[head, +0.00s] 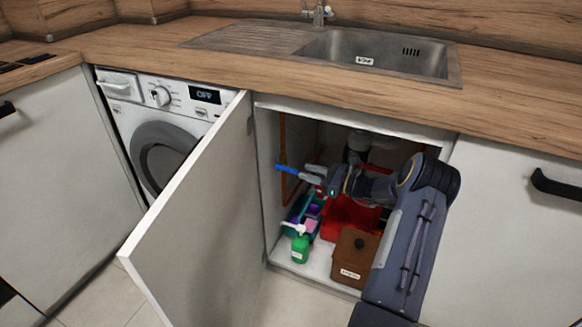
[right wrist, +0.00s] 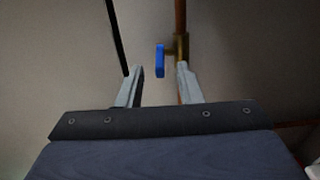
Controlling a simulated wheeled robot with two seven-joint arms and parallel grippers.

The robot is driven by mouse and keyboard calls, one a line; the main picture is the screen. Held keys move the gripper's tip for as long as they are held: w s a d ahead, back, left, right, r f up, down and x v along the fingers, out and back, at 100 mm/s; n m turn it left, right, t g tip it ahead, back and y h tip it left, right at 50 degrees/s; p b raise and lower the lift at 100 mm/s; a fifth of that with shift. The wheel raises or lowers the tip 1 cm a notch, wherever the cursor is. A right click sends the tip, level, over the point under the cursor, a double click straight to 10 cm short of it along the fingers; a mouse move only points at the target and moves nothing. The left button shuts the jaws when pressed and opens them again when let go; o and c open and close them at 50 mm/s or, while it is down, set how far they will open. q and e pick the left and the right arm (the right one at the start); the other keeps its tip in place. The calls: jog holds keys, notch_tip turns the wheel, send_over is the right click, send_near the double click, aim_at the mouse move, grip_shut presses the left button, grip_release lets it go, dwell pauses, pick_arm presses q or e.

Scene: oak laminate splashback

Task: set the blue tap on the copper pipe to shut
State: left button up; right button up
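The copper pipe (head: 283,140) runs upright along the left inner side of the open cabinet under the sink. The blue tap (head: 288,169) is on it, its handle lying nearly crosswise to the pipe in the head view. In the right wrist view the blue tap (right wrist: 160,60) shows as a short bar left of the brass body and pipe (right wrist: 180,18). My right gripper (head: 307,174) reaches in from the right, close to the tap. Its fingers (right wrist: 160,84) are apart, with the handle beyond and between them; contact is not visible. My left gripper is out of view.
The open cabinet door (head: 195,220) stands left of the opening. On the cabinet floor are a green bottle (head: 300,247), a teal caddy (head: 296,212), a red container (head: 345,218) and a brown box (head: 352,258). A sink drain (head: 358,142) hangs behind my arm.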

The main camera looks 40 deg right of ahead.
aim_at(280, 165)
jog(key=b+x, duration=0.1)
jog(key=x, duration=0.5)
jog(key=shift+w+a+b, duration=0.15)
jog(key=shift+w+b, duration=0.05)
jog(key=shift+b, duration=0.1)
jog(key=shift+c, duration=0.2)
grip_shut()
